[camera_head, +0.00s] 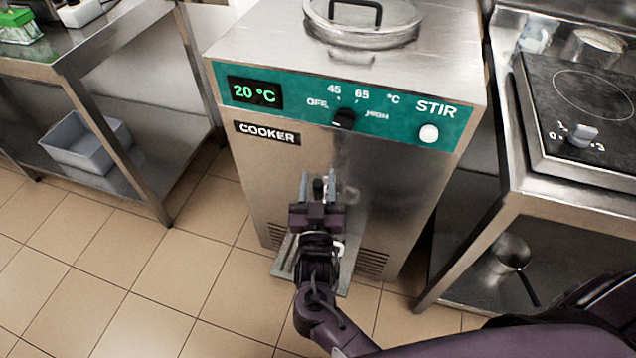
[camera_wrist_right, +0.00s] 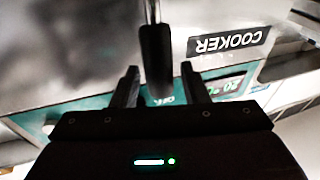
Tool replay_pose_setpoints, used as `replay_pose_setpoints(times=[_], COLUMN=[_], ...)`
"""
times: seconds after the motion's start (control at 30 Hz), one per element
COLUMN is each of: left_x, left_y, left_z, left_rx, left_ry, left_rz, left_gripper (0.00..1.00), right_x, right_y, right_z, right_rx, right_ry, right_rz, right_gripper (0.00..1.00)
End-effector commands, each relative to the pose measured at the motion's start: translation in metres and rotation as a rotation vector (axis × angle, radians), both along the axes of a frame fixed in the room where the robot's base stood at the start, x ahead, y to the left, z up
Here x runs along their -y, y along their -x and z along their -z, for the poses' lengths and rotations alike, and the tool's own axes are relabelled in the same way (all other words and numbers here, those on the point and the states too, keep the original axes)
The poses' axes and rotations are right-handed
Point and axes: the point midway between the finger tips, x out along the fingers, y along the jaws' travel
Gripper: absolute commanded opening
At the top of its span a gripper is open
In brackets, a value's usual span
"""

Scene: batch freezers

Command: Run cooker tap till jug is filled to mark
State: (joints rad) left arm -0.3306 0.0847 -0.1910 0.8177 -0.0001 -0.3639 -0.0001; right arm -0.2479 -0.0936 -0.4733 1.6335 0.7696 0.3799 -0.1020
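The steel cooker (camera_head: 395,190) stands in the middle, with a green panel and a display reading 20 °C. My right gripper (camera_head: 318,188) is at the cooker's front, below the COOKER label. Its fingers are apart, with the black tap lever (camera_head: 318,187) between them. In the right wrist view the lever (camera_wrist_right: 156,55) reaches down between the two open fingers (camera_wrist_right: 160,88), with gaps at both sides. A pale curved edge (camera_head: 338,248) shows beside my wrist above the drip tray (camera_head: 345,279). It may be part of the jug, whose mark and level are hidden. My left gripper is out of view.
A lidded opening (camera_head: 365,25) tops the cooker. A steel table (camera_head: 75,38) at left has a grey bin (camera_head: 85,142) on its lower shelf. At right a stand (camera_head: 510,185) holds a hotplate (camera_head: 590,100), with a pan (camera_head: 512,250) below. The tiled floor at front left is clear.

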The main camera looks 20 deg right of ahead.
Motion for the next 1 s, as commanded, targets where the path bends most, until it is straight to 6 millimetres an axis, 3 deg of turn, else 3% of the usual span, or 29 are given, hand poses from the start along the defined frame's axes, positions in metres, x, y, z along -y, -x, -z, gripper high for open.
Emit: replay_pose_setpoints(times=[0.33,0.7,1.0], left_x=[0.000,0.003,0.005], left_y=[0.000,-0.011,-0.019], left_z=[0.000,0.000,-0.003], left_rx=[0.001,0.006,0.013], left_ry=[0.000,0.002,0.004], left_rz=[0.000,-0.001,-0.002], left_gripper=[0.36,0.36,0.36], right_x=[-0.001,-0.019,-0.025], right_y=[0.003,0.057,0.073], right_z=[0.001,0.012,0.013], right_rx=[-0.001,-0.003,0.000], right_ry=[-0.001,-0.002,0.000], right_rz=[-0.001,0.000,0.000], right_gripper=[0.43,0.43,0.43])
